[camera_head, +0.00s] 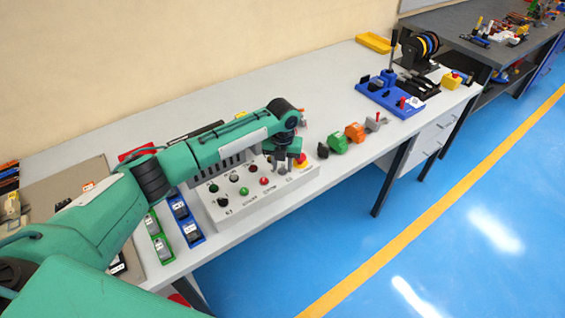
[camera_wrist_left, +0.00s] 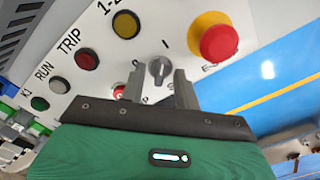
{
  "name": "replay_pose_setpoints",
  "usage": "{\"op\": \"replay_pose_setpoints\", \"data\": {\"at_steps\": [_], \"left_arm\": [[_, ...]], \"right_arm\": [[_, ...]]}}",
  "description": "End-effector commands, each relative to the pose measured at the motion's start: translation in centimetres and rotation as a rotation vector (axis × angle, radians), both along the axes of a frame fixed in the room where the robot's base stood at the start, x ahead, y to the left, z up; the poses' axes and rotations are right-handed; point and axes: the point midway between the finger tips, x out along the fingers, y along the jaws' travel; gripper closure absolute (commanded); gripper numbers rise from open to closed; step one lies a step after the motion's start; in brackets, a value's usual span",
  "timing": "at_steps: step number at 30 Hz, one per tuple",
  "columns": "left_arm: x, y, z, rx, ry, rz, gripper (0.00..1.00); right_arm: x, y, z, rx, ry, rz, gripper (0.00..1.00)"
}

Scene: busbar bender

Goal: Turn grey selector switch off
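The grey selector switch (camera_wrist_left: 159,71) is on the light control panel (camera_wrist_left: 90,20), with an "I" mark above it in the left wrist view. Its handle stands roughly upright in that view; its exact setting is hard to tell. My left gripper (camera_wrist_left: 159,82) is open, with one finger on each side of the switch and a gap visible between fingers and knob. In the head view my left gripper (camera_head: 283,158) is over the right end of the control box (camera_head: 262,205) and hides the switch area. My right gripper is not in view.
A red emergency stop (camera_wrist_left: 217,42) on a yellow base stands close to the right of the switch. A red button (camera_wrist_left: 119,92) sits by the left finger, and a yellow button (camera_wrist_left: 126,24) lies beyond. An orange block (camera_head: 355,132) and a green block (camera_head: 337,142) stand right of the box.

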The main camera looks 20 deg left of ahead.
Motion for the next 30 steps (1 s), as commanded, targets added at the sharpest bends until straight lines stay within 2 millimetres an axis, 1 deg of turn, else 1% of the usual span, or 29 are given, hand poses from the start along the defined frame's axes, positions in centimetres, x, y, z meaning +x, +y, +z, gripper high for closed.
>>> {"op": "replay_pose_setpoints", "data": {"at_steps": [6, 7, 9, 11, 12, 23, 30], "left_arm": [[0.0, 0.0, -0.1, 0.000, 0.000, 0.000, 0.68], [0.0, 0.0, -0.1, 0.000, 0.000, 0.000, 0.70], [0.0, 0.0, -0.1, 0.000, 0.000, 0.000, 0.84], [0.0, 0.0, 0.0, 0.000, 0.000, 0.000, 0.96], [0.0, 0.0, 0.0, 0.000, 0.000, 0.000, 1.00], [0.0, 0.0, 0.1, 0.000, 0.000, 0.032, 1.00], [0.0, -0.1, 0.3, 0.000, 0.003, 0.161, 1.00]], "right_arm": [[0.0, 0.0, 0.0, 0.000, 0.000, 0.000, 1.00], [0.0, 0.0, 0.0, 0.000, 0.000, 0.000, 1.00], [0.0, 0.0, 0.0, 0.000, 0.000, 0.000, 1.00], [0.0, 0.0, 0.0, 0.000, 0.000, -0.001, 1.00], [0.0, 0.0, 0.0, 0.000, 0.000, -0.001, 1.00], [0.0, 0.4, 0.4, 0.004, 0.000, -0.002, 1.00], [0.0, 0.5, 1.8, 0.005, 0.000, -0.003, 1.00]]}}
